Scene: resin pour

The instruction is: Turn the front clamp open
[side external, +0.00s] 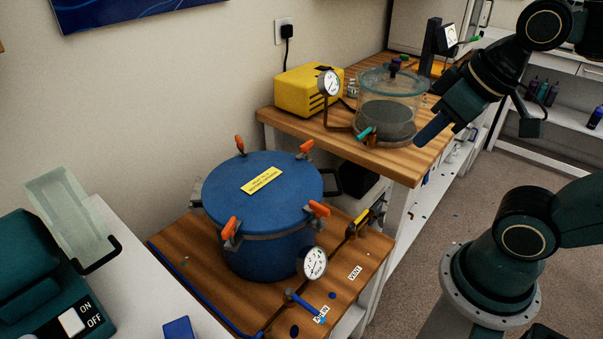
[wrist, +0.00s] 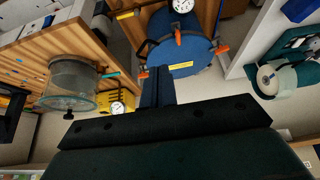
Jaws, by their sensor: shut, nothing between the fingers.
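A blue pressure pot (side external: 265,245) with a flat lid (side external: 225,180) and a yellow label stands on the low wooden bench. Orange-handled clamps sit around its rim. The near-left clamp (side external: 229,228) and near-right clamp (side external: 319,209) face the side camera; the back-left clamp (side external: 239,145) and back-right clamp (side external: 305,148) are behind. I cannot tell which is called front. My gripper (side external: 432,130) is shut and empty, up and right of the pot, beside the glass chamber. The wrist view shows its shut fingers (wrist: 157,90) in front of the pot (wrist: 190,50), apart from it.
A gauge (side external: 312,262), a blue valve handle (side external: 303,302) and a yellow-handled valve (side external: 362,218) stand at the pot's near right. A glass chamber (side external: 385,125) and yellow pump (side external: 300,88) occupy the higher bench. A green scale (side external: 30,270) stands at left.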

